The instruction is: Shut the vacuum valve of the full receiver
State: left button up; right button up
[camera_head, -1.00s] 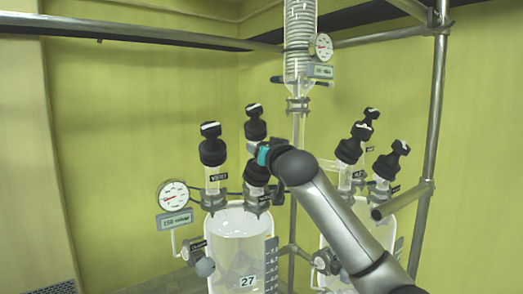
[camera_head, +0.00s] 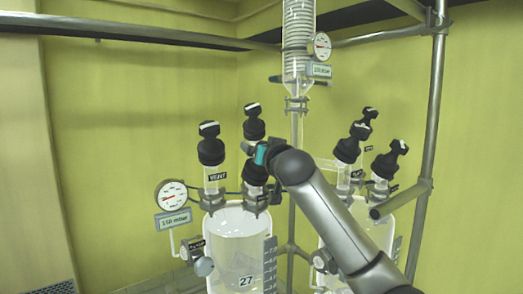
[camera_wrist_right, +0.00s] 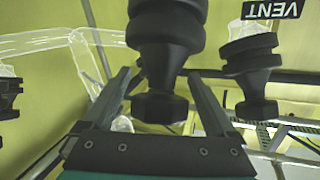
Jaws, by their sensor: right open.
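The left glass receiver (camera_head: 228,240), marked 27, carries several black-capped valves. Its valve labelled VENT (camera_head: 211,148) stands at the front left; it also shows in the right wrist view (camera_wrist_right: 250,75). A second valve (camera_head: 253,122) stands behind. A third valve (camera_head: 255,173) stands at the front right, its top hidden by my right gripper (camera_head: 258,151). In the wrist view my right gripper (camera_wrist_right: 162,98) is open, with a black valve knob (camera_wrist_right: 160,105) between its fingers. Contact cannot be told. Its label and the fill levels are not clear. My left gripper is out of view.
A second receiver (camera_head: 388,232) with several valves (camera_head: 390,160) stands at the right, partly behind my arm. A gauge with a display (camera_head: 172,222) is at the left. A glass condenser column (camera_head: 299,45) hangs above. Metal frame poles (camera_head: 434,120) run at the right.

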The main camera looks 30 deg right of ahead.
jog(key=b+v, duration=0.2)
jog(key=v, duration=1.3)
jog(key=shift+s, duration=0.1)
dwell(0.3)
